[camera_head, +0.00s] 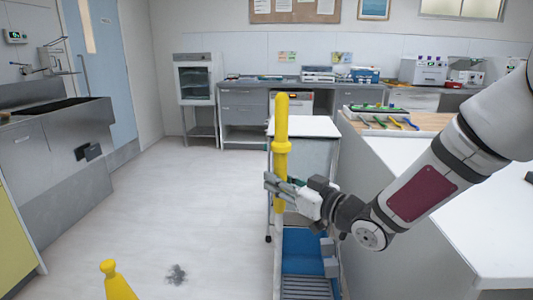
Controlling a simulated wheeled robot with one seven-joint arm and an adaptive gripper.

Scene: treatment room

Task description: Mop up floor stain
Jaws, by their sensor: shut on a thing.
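My gripper (281,187) is shut on an upright yellow pole (281,125), which looks like the mop's handle. The pole has a thicker upper grip and a collar. Its lower end passes down toward a blue bucket (303,241); the mop head is not visible, and I cannot tell whether it is inside. The dark grey stain (177,274) lies on the pale floor, to the left of the bucket and below and left of my gripper.
A yellow object with a rounded top (117,283) stands at the bottom left, near the stain. A white-topped trolley (312,127) is behind the pole. A white counter (430,190) bounds the right, and a grey sink unit (55,150) the left. The middle floor is open.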

